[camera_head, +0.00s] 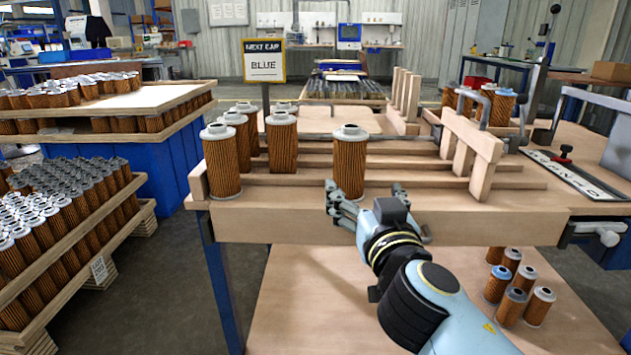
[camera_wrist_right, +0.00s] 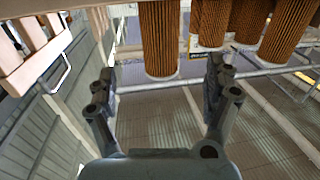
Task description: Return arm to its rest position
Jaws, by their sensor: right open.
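My right gripper (camera_head: 366,196) is open and empty at the front edge of the wooden workbench (camera_head: 470,215). It is just in front of a brown pleated filter cartridge with a white cap (camera_head: 350,165), which stands upright on the bench. In the right wrist view, the open fingers of my right gripper (camera_wrist_right: 161,78) are spread apart. A cartridge (camera_wrist_right: 160,38) shows beyond the gap between them, and nothing is gripped. My left gripper is not in view.
Several cartridges (camera_head: 223,165) stand at the bench's left end, among wooden rails. A wooden fixture (camera_head: 470,145) stands to the right. A sign reading "NEXT CAP BLUE" (camera_head: 264,62) stands behind. Several blue- and grey-capped cartridges (camera_head: 512,300) stand on the lower shelf. Racks of cartridges (camera_head: 75,250) fill the left.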

